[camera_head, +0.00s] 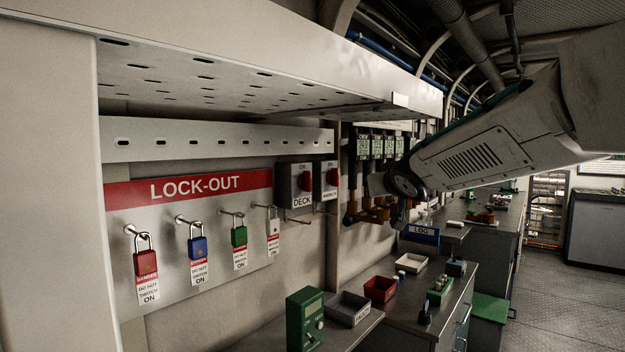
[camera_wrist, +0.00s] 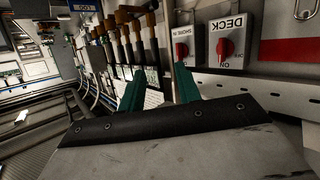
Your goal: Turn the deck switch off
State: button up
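The deck switch (camera_head: 302,186) is a pale grey wall box with a red knob and a DECK label, right of the lock-out board. It shows upside down in the wrist view (camera_wrist: 228,46), to the right of my fingers. Its knob looks roughly upright, near the ON mark; the exact setting is hard to read. My gripper (camera_wrist: 158,72) has two teal fingers, spread apart with nothing between them. They are apart from the switch. In the head view my arm reaches in from the right, and the fingers are barely seen.
A second red-knob switch (camera_head: 328,180) adjoins the deck switch. A perforated shelf (camera_head: 240,75) overhangs both. Padlocks with tags, such as the blue one (camera_head: 197,247), hang on the lock-out board (camera_head: 195,190). A bench (camera_head: 410,290) holds trays below.

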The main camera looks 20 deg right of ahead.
jog(key=w+a+r+n+t+y, duration=0.1)
jog(key=w+n+y, duration=0.1)
jog(key=w, duration=0.3)
jog(key=w+a+r+n+t+y, duration=0.1)
jog(key=w+a+r+t+y, duration=0.15)
jog(key=w, duration=0.25)
jog(key=n+g+y, duration=0.3)
jog(key=n+y, duration=0.2)
jog(key=y, duration=0.3)
send_near(311, 178)
jog(key=w, duration=0.2)
jog(key=x, duration=0.5)
jog(key=a+x, duration=0.1)
jog(key=x, duration=0.1)
jog(key=shift+a, duration=0.25)
grip_shut()
